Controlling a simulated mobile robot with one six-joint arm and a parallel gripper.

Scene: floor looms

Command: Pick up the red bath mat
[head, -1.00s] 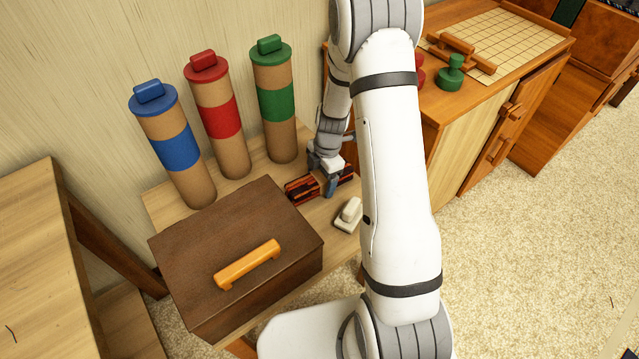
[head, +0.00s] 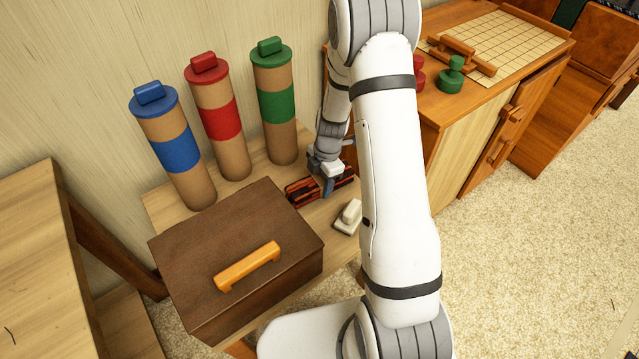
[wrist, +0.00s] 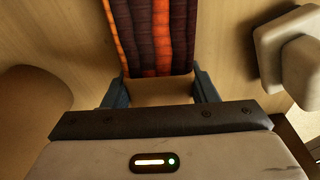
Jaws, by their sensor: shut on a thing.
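The red bath mat (head: 301,194) is a narrow folded bundle with dark and orange-red stripes. In the head view it lies at the right part of the low wooden table, behind the brown box. My gripper (head: 327,187) points down at its middle, hiding part of it. In the wrist view the mat (wrist: 152,38) runs up from between my gripper's blue-grey fingers (wrist: 160,88), which are shut on it. I cannot tell any gap between mat and table.
A brown box (head: 190,240) with an orange handle stands in front on the table. Blue, red and green-capped tubes (head: 172,150) stand behind. A small white block (head: 348,217) lies close to the mat, also in the wrist view (wrist: 290,55). An orange cabinet (head: 450,150) stands right.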

